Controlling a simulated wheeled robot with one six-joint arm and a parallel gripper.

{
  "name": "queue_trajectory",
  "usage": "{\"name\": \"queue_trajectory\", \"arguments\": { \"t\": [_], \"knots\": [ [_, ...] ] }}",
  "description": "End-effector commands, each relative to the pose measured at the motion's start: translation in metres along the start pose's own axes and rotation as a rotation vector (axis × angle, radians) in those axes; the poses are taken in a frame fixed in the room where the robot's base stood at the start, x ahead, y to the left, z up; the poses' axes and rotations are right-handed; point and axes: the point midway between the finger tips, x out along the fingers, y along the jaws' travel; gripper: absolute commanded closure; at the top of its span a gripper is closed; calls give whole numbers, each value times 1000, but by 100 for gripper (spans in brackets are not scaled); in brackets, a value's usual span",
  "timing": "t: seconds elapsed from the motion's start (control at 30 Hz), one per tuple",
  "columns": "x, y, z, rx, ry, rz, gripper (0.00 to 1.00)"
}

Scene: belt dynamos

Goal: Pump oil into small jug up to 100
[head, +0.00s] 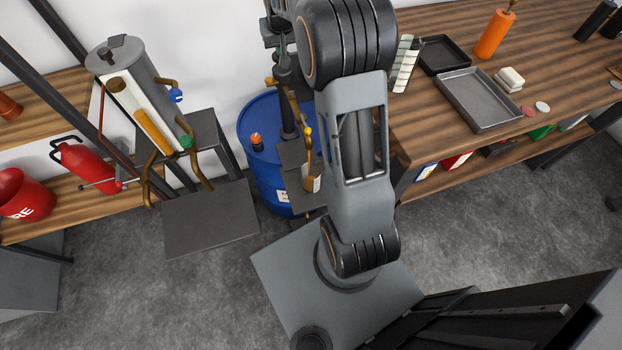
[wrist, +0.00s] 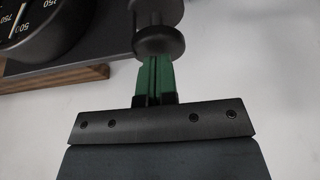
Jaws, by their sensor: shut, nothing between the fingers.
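A blue drum (head: 262,125) carries a dark upright hand pump (head: 287,100) with brass-coloured pipework. A small amber jug (head: 312,184) with a pale label sits by the drum on a dark stand, below the brass spout; its oil level is too small to read. My gripper is shut and empty; its green fingers (wrist: 154,78) show in the wrist view. A dark round knob (wrist: 159,42) on a post is just past the fingertips; I cannot tell whether they touch it. In the head view my arm hides part of the pump top.
A tall oil dispenser (head: 130,75) stands at left, with a red extinguisher (head: 85,165) nearby. A wooden bench (head: 440,105) with trays is at right. The floor (head: 200,290) in front is clear.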

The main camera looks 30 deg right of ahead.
Motion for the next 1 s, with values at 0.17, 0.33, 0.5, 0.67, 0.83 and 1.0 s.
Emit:
{"name": "queue_trajectory", "arguments": {
  "t": [0.17, 0.33, 0.5, 0.67, 0.83, 1.0],
  "knots": [
    [6, 0, 4, 0, -6, 0, 100],
    [10, 0, 5, 0, -6, 0, 100],
    [12, 0, 6, 0, -7, 0, 100],
    [10, 0, 5, 0, -7, 0, 100],
    [-1, 0, 1, 0, -7, 0, 100],
    [-16, 0, -6, 0, -6, 0, 100]
  ]
}}
